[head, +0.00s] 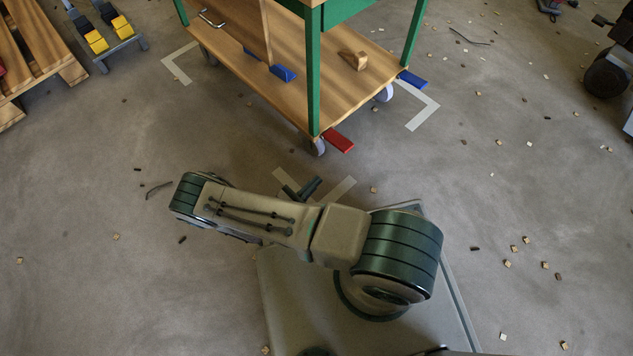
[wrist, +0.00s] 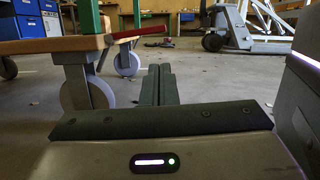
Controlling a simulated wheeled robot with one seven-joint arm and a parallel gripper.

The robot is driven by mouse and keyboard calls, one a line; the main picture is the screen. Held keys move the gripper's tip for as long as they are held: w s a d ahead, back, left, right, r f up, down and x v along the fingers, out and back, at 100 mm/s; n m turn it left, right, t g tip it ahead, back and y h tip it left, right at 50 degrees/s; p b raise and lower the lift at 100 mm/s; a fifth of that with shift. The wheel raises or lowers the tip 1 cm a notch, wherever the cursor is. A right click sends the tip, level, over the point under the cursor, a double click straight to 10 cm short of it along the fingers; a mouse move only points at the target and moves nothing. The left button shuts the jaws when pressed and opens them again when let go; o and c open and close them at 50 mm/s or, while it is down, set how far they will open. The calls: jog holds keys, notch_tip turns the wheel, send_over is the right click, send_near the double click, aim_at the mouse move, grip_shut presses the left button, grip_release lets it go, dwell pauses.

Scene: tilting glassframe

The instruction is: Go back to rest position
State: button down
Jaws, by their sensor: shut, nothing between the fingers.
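My gripper (wrist: 157,78) shows in the wrist view as two dark fingers standing side by side, closed together with nothing between them. The arm lies across my base, low over the floor, and hides the rest of the gripper. The fingers are apart from the wooden cart (head: 255,85) with green legs, which stands ahead.
The cart's near wheel (head: 317,147) and red brake pedal (head: 339,141) are closest to my arm. A wooden pallet (head: 40,35) stands at the upper left and a dark wheel (head: 606,78) at the right. Small wood chips lie scattered; the floor either side is mostly free.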

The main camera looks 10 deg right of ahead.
dwell(0.4)
notch_tip(320, 180, up, 44)
jog(key=d+m+g+y+p, duration=0.1)
jog(key=m+g+y+p, duration=0.6)
jog(key=m+g+p, duration=1.05)
jog(key=s+d+r+m+t+y+p, duration=0.1)
jog(key=s+r+m+t+y+p, duration=0.1)
jog(key=r+p, duration=0.6)
jog(key=s+d+r+m+t+y+p, duration=0.1)
jog(key=s+r+m+t+y+p, duration=0.2)
jog(key=r+p, duration=0.5)
jog(key=s+d+r+m+t+y+p, duration=0.1)
jog(key=s+r+t+y+p, duration=0.3)
jog(key=r, duration=2.2)
jog(key=m+y+p, duration=0.1)
jog(key=p, duration=0.4)
jog(key=shift+s+d+r+m+y, duration=0.3)
jog(key=shift+s+d+m+y, duration=0.05)
jog(key=shift+y, duration=0.05)
jog(key=shift+t, duration=0.25)
